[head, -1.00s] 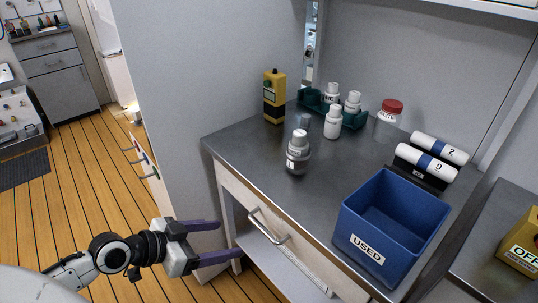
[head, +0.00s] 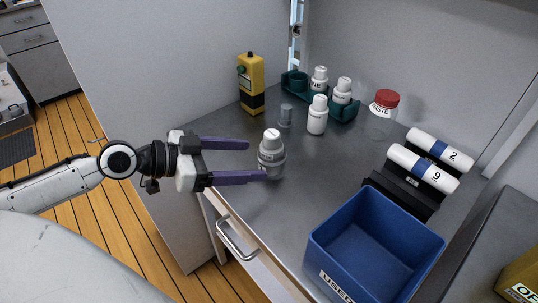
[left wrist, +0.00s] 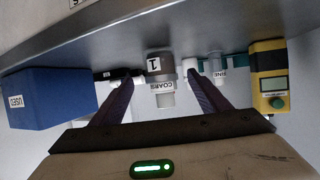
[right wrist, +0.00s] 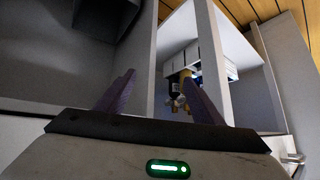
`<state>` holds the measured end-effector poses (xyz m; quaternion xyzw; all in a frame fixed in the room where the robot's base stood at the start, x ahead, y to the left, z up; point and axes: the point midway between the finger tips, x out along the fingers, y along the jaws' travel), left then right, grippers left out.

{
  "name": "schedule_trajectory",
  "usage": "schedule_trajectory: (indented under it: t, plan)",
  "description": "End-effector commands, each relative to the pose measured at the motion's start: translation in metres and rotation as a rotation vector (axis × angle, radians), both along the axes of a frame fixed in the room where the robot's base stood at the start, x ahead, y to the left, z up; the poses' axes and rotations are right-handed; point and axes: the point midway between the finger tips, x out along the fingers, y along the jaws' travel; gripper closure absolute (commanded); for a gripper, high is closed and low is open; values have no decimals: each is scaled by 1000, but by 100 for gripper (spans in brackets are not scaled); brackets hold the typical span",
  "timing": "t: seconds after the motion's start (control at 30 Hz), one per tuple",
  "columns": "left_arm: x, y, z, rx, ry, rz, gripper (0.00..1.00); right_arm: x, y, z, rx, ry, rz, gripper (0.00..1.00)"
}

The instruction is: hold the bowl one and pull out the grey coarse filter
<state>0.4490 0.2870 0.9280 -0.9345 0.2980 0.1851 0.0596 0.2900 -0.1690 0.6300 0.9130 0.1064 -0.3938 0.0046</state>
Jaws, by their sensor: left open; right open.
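Bowl one (head: 271,160), a grey canister with a white top, stands upright on the metal worktop near its front left edge. In the left wrist view, which is upside down, the bowl (left wrist: 157,62) shows a "1" and the coarse filter (left wrist: 163,87) shows a "COARSE" label. My left gripper (head: 257,160) is open and level, its purple fingers reaching over the worktop edge toward the bowl. The bowl shows between the fingertips in the wrist view; contact cannot be told. My right gripper (right wrist: 158,77) is open and empty, away from the worktop, and not in the head view.
A blue USED bin (head: 321,250) stands at the front right. Behind the bowl are a small grey cup (head: 286,115), a white bottle (head: 317,117), a green rack (head: 344,109) with white bottles and a yellow device (head: 250,84).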

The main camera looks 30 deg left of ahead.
Motion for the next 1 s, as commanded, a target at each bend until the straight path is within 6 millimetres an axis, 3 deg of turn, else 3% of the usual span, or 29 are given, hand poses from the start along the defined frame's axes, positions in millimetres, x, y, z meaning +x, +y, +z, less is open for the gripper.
schedule_trajectory:
  t: [0.6, 1.0]
  plan:
    - [54, -37, -25, -3, -2, 3, 31, 9, 1, 15, 2, -20, 1, 39]
    - [58, -41, -30, 0, 0, 1, 31, 8, 1, 15, 2, -18, 1, 39]
